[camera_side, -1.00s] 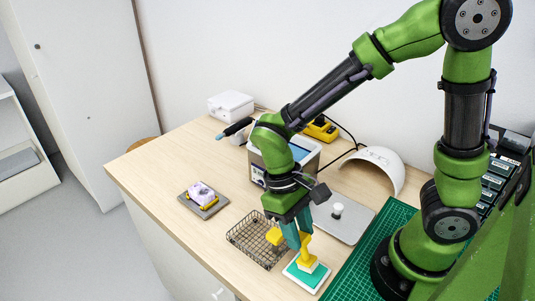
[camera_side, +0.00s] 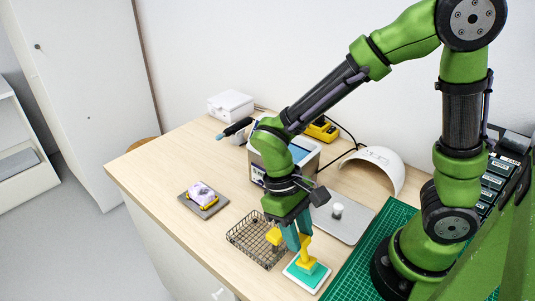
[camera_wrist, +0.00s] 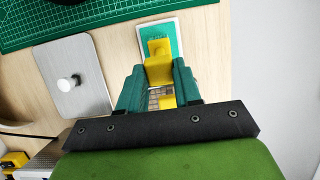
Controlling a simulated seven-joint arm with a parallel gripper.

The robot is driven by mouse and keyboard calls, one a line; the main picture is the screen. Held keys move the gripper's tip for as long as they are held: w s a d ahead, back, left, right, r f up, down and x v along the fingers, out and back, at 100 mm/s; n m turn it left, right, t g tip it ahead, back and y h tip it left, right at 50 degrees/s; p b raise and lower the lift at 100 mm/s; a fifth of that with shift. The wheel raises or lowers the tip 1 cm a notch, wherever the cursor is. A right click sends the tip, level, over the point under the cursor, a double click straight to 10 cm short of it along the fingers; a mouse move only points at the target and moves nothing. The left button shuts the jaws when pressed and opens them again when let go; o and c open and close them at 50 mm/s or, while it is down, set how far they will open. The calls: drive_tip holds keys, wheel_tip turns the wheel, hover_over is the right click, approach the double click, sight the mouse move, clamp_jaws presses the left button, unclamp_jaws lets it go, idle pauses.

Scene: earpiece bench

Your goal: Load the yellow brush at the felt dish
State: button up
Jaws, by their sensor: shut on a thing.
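The yellow brush (camera_side: 305,254) is upright between the teal fingers of my gripper (camera_side: 293,236). In the wrist view the brush (camera_wrist: 158,70) shows between the fingertips (camera_wrist: 158,84), which are shut on it. The felt dish (camera_side: 297,279) is a white tray with a green felt pad, at the front edge of the bench. The brush's lower end is over the pad and seems to touch it; its bristles are hidden. In the wrist view the dish (camera_wrist: 175,23) lies beyond the brush, partly covered by it.
A wire basket (camera_side: 240,238) stands close left of my gripper. A grey plate with a white knob (camera_side: 337,211) lies to the right, beside the green cutting mat (camera_side: 372,245). A grey pad with a lilac and yellow object (camera_side: 203,195) lies farther left, with bare wood around it.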

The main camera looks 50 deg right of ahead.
idle(0.5)
drive_tip(key=shift+r, duration=3.5)
